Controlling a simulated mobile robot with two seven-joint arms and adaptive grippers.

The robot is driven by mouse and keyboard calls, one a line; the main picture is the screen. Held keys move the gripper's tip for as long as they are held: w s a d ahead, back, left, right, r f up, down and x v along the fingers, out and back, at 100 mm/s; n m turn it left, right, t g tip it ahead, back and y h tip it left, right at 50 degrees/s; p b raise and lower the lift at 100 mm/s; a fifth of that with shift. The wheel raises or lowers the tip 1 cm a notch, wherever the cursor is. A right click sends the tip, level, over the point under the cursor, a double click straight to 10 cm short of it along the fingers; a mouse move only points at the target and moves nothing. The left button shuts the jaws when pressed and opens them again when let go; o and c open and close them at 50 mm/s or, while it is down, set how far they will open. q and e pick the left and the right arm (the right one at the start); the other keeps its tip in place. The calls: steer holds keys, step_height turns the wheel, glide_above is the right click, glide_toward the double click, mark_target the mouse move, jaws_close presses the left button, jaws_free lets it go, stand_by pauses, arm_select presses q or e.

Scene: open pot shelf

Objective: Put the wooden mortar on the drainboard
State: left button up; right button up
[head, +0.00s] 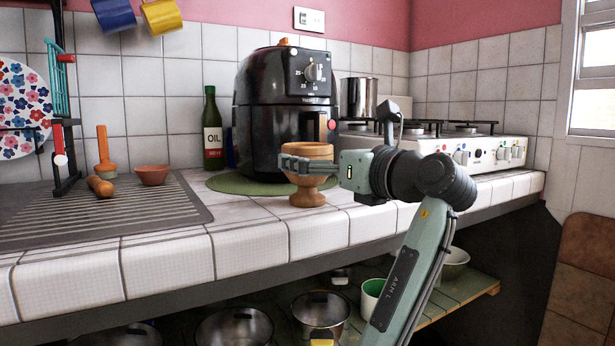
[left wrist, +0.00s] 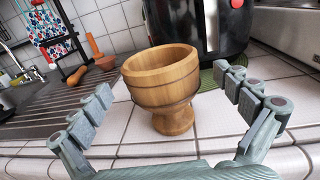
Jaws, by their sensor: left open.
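The wooden mortar (head: 307,197), a footed wooden cup, stands upright on the white tiled counter near its front edge. My left gripper (head: 297,164) is at the mortar's bowl, with one finger crossing in front of it in the head view. In the left wrist view the mortar (left wrist: 163,92) stands between the two spread fingers of the open left gripper (left wrist: 162,84), with gaps visible on both sides. The grey ribbed drainboard (head: 135,213) lies on the counter to the left; it also shows in the left wrist view (left wrist: 60,106). My right gripper is not in view.
A black air fryer (head: 275,115) on a green mat (head: 235,184) stands behind the mortar. An oil bottle (head: 212,135) is left of it. A terracotta bowl (head: 152,175) and wooden pestle-like tools (head: 103,150) are by the drainboard. A stove (head: 490,152) is at right.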

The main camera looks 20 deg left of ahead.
arm_select(q)
steer(key=x, duration=0.3)
steer(key=shift+w+a, duration=0.15)
steer(key=shift+w, duration=0.05)
steer(key=shift+r, duration=0.1)
steer(key=c, duration=1.6)
